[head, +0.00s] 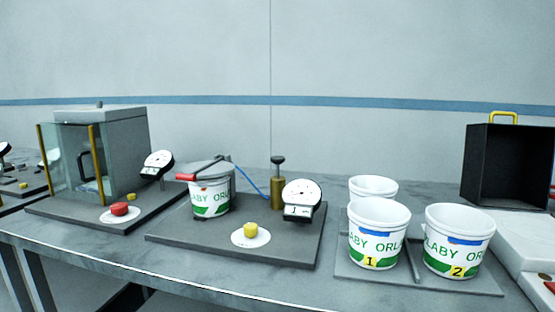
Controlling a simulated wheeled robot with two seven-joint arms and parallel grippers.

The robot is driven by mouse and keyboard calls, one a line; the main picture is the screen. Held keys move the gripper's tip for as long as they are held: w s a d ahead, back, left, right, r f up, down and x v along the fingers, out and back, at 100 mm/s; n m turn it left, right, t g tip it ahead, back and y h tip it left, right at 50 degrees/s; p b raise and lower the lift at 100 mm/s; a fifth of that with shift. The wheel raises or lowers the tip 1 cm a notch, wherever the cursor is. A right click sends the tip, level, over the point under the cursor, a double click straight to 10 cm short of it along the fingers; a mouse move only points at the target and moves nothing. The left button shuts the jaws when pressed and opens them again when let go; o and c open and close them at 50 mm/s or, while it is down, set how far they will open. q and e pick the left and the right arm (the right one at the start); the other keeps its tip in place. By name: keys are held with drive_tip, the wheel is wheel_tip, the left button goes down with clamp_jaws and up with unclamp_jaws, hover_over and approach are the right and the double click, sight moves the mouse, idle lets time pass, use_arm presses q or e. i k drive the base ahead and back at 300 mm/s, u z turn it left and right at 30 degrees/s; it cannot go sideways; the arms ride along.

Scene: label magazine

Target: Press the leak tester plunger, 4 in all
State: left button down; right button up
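The leak tester stands on a dark base plate (175,240) in the middle of the table. Its plunger (278,162) has a black knob on a short rod above a brass cylinder (278,192). The knob stands clear above the cylinder. A blue hose (250,180) runs from the cylinder toward a grey lid on a white tub (211,197). A clamp arm with a red handle (186,177) lies across the lid. A white dial gauge (302,195) marked 1 stands right of the cylinder. Neither of my grippers is in view.
A yellow button (251,230) sits on the plate's front. Several open white tubs stand on a tray (400,282) to the right; the front two (378,236) are marked 1 and 2. A glass-fronted chamber (100,155) stands left, a black open box (506,165) right.

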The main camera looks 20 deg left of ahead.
sight(278, 161)
drive_tip(key=z, duration=2.1)
drive_tip(key=k, duration=1.25)
drive_tip(key=u, duration=1.7)
drive_tip(key=i, duration=0.5)
drive_tip(key=z, duration=0.05)
